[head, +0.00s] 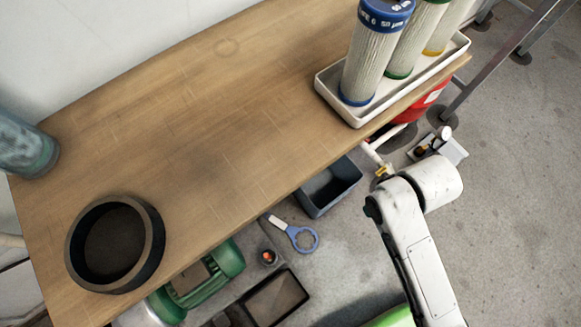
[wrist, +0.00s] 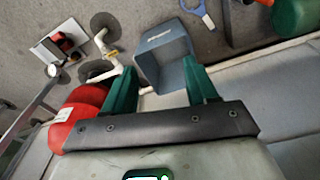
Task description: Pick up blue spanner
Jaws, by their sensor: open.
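The blue spanner (head: 292,234) lies on the floor in front of the wooden bench, with a blue ring at one end and a handle pointing toward the bench. Its blue part also shows at the top edge of the wrist view (wrist: 199,9), partly cut off. My gripper (wrist: 158,68) shows two green fingers spread apart with nothing between them. The spanner is beyond the fingers and to their right, not touching them. In the head view my white arm is to the right of the spanner, and the fingers cannot be made out.
A grey-blue open bin (head: 328,188) stands beside the spanner and lies ahead of my fingers in the wrist view (wrist: 165,62). The wooden bench (head: 190,110) overhangs close by. A green machine (head: 205,280) and a red tank (wrist: 80,112) are near. Open floor lies right.

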